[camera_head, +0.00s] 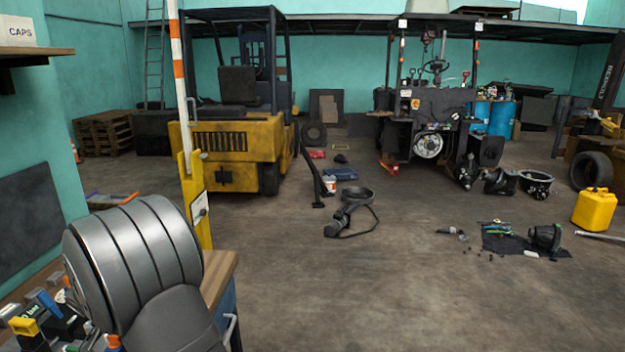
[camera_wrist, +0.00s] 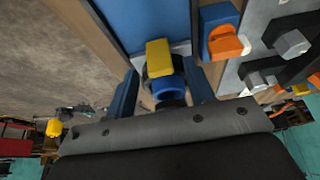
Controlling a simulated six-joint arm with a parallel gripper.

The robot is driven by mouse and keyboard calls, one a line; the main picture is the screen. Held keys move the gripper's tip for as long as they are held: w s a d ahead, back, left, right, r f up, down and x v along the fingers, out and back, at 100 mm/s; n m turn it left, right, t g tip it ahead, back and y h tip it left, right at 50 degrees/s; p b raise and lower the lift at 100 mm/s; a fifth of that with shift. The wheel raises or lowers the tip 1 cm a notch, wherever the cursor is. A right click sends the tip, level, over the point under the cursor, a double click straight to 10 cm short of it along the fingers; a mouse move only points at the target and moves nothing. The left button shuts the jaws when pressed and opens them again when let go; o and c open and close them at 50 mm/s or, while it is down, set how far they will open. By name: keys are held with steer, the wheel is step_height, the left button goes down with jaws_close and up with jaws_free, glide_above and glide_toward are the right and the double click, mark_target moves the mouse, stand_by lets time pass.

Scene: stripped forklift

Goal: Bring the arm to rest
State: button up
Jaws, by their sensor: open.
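My gripper (camera_wrist: 161,80) shows in the wrist view with its two dark blue fingers apart. A yellow-topped piece with a blue and black body (camera_wrist: 160,58) shows between the fingers. I cannot tell whether either finger touches it. In the head view my grey ribbed arm fills the lower left over the workbench (camera_head: 222,272), and my gripper does not show there.
Small tools and parts crowd the bench at lower left, including a yellow-topped black piece (camera_head: 24,326). A yellow post (camera_head: 193,195) stands behind the bench. A yellow forklift (camera_head: 225,145), a stripped forklift (camera_head: 430,120) and a yellow jerrycan (camera_head: 594,210) stand beyond.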

step_height(320, 180, down, 3)
steer(key=shift+w+r, duration=0.1)
steer(key=shift+r, duration=0.1)
steer(key=s, duration=0.3)
steer(key=shift+s+r, duration=0.15)
steer(key=shift+s, duration=0.15)
steer(key=v, duration=1.7)
steer(key=w+r+g, duration=0.1)
steer(key=w+g, duration=0.3)
steer(key=w, duration=0.3)
steer(key=shift+f, duration=2.1)
